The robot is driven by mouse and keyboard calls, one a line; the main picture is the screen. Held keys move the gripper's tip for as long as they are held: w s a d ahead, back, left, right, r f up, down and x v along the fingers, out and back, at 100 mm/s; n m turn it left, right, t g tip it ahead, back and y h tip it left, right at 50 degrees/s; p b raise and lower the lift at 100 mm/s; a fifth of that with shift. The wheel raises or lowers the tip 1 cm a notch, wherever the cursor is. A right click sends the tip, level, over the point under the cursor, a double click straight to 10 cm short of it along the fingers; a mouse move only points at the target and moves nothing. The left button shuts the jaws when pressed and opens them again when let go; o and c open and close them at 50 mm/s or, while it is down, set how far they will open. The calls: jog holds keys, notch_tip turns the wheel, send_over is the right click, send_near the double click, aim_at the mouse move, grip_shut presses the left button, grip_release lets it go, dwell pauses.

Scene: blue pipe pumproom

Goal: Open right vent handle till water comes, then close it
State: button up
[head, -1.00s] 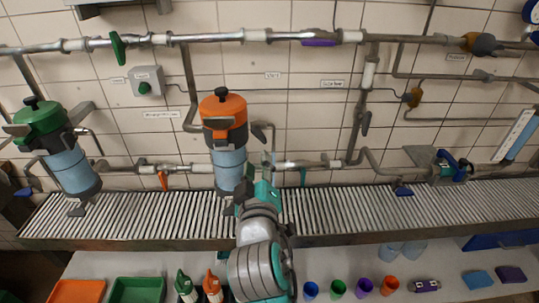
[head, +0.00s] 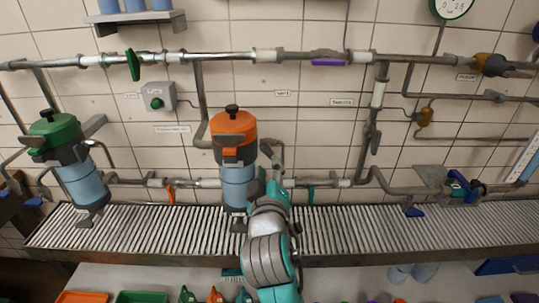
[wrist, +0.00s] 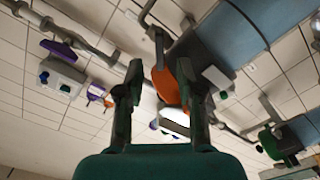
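The right filter canister has an orange cap (head: 233,127), a black top knob (head: 232,110) and a blue-grey lower body (head: 238,185). A bent grey pipe with a lever-like part (head: 274,153) stands at its right side; which part is the vent handle I cannot tell. My gripper (head: 268,178) is just right of the canister's lower body, partly hidden by my arm. In the wrist view my gripper (wrist: 160,75) is open, with an orange part (wrist: 185,82) between and beyond its fingers. No contact is clear. No running water shows.
A green-capped canister (head: 55,130) stands at the left. A slatted ledge (head: 370,230) runs along below the pipes. An orange lever (head: 171,194) and a teal lever (head: 311,194) hang from the lower pipe. A grey button box (head: 159,97) is on the wall.

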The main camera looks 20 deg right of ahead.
aim_at(268, 156)
jog(key=x, duration=0.6)
jog(key=shift+w+d, duration=0.1)
jog(key=shift+w, duration=0.25)
grip_shut()
